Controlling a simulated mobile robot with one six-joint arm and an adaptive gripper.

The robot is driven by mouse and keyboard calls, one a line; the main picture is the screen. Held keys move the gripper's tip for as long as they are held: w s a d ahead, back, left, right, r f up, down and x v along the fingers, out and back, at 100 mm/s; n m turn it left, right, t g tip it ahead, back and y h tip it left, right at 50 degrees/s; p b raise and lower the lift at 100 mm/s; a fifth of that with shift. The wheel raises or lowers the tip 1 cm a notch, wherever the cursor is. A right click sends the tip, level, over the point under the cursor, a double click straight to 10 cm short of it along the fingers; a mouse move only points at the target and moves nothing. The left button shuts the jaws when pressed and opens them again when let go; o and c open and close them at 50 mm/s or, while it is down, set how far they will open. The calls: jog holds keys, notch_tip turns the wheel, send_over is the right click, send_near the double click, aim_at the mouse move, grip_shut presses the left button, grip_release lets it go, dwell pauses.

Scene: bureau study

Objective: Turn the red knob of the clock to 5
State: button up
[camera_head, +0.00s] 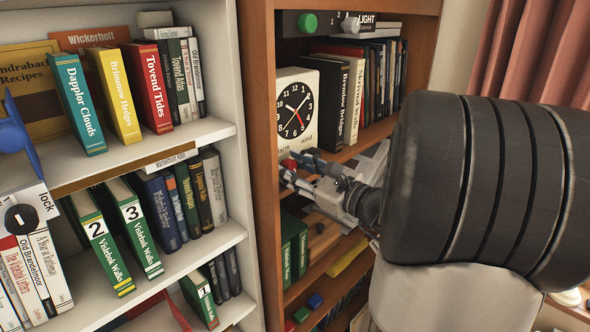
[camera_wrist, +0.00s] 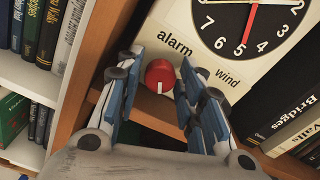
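A white clock (camera_head: 285,137) with a black dial stands on the brown shelf; its lower face shows in the wrist view (camera_wrist: 225,78). The red knob (camera_wrist: 160,76) sits at its lower left, below the word "alarm", with a white mark pointing down. A small red part of it shows in the head view (camera_head: 289,164). The red hand (camera_wrist: 249,27) points close to the 5. My gripper (camera_wrist: 162,58) is open, one finger on each side of the knob, with visible gaps. Any knob by "wind" is hidden behind the right finger.
Dark books (camera_head: 327,95) stand right beside the clock. The brown bookcase's upright (camera_head: 260,120) is close on the left, with a white bookcase (camera_head: 225,70) beyond. Green books (camera_head: 294,243) and other items lie on the shelf below.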

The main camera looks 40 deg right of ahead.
jog(key=shift+o, duration=0.8)
jog(key=shift+p, duration=0.3)
